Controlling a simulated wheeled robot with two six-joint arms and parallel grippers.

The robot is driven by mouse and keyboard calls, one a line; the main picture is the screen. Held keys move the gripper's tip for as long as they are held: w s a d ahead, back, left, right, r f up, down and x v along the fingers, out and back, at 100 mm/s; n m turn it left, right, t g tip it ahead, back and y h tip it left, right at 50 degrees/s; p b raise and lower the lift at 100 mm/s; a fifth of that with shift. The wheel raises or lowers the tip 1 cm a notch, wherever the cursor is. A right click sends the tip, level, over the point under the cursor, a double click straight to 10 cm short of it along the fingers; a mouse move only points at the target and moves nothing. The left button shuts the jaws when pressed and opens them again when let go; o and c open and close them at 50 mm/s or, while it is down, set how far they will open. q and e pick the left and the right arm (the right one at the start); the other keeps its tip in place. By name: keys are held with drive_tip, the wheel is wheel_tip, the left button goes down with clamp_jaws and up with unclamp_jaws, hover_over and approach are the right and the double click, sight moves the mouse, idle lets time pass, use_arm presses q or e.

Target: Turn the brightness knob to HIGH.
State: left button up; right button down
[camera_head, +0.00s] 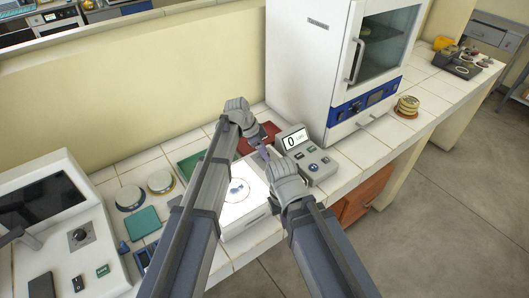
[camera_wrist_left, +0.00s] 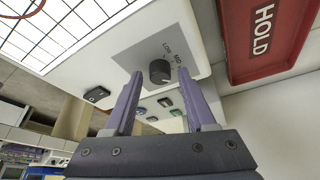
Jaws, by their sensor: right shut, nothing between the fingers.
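The brightness knob (camera_wrist_left: 160,71) is a dark round knob on a grey plate of the white light box, seen in the left wrist view. LOW and MID are printed beside it; no HIGH label is readable, and a finger covers part of that side. Its pointer is too small to read surely. My left gripper (camera_wrist_left: 160,77) is open, one finger on each side of the knob in this view; contact cannot be told. In the head view the light box (camera_head: 233,222) glows white, with the knob hidden; my left gripper (camera_head: 259,132) is above its far side. My right gripper (camera_head: 265,153) is shut and empty over the box.
A red HOLD tray (camera_wrist_left: 264,35) lies beside the light box. A counter (camera_head: 312,160) with a display reading 0 stands to the right, before a white incubator (camera_head: 310,60). A green tray (camera_head: 187,167), dishes (camera_head: 160,181) and a monitor unit (camera_head: 45,205) stand left.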

use_arm(q)
drive_tip(key=shift+o, duration=0.4)
drive_tip(key=p+v, duration=0.7)
drive_tip(key=v, duration=0.1)
drive_tip(key=shift+f, duration=0.1)
